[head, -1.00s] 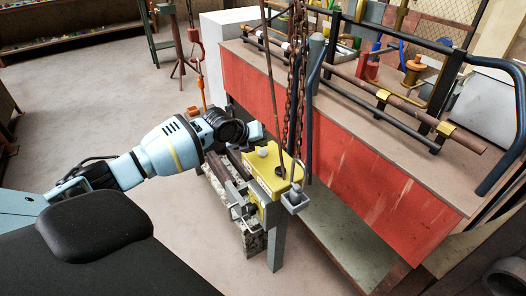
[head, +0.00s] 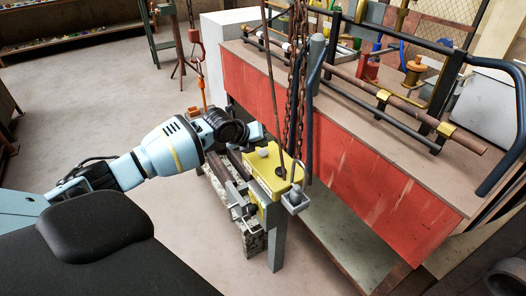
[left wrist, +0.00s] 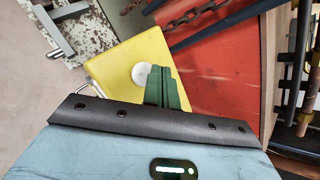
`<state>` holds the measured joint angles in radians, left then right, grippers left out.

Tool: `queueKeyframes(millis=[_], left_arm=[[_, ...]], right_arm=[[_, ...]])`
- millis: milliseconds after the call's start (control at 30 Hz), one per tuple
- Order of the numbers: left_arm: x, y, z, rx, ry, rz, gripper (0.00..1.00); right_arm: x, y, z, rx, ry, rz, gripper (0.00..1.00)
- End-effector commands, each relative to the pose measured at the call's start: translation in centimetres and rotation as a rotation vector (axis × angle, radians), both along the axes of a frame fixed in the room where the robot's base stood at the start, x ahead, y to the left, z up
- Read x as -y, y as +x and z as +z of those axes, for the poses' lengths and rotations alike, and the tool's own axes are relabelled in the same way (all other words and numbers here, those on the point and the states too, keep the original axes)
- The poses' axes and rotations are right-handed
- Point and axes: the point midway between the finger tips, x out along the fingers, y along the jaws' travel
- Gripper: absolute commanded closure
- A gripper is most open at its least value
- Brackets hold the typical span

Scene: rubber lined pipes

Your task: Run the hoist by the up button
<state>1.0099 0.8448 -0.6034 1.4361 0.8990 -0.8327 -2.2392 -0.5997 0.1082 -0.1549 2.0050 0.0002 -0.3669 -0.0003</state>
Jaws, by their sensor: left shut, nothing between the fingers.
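The yellow control box (head: 266,180) stands on a grey post beside the red-sided bench. A pale round button (head: 263,153) sits on its top, and a second small knob (head: 281,171) sits nearer its front. In the left wrist view the yellow box (left wrist: 115,68) shows one white button (left wrist: 141,75). My left gripper (head: 257,131) reaches in from the left, just above and behind the box. Its green fingers (left wrist: 167,90) are together and empty, close beside the white button; I cannot tell whether they touch it. No up marking is readable. My right gripper is out of view.
Rusty chains (head: 297,80) hang right beside the box. A red hook (head: 196,50) hangs further back, over an orange piece. The bench (head: 340,165) carries a long pipe (head: 400,103) on a rack. The floor (head: 90,100) at left is clear.

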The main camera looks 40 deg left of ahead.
Motion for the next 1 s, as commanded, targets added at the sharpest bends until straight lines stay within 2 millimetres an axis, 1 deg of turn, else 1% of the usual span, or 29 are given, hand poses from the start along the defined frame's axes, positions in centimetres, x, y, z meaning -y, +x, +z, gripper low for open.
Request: queueKeyframes(millis=[667,1000], left_arm=[[0.01,0.01,-0.04,0.0,0.0,0.0,1.0],[-0.02,-0.03,-0.95,-0.001,0.0,0.0,1.0]], right_arm=[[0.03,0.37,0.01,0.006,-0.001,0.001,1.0],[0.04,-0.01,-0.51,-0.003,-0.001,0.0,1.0]])
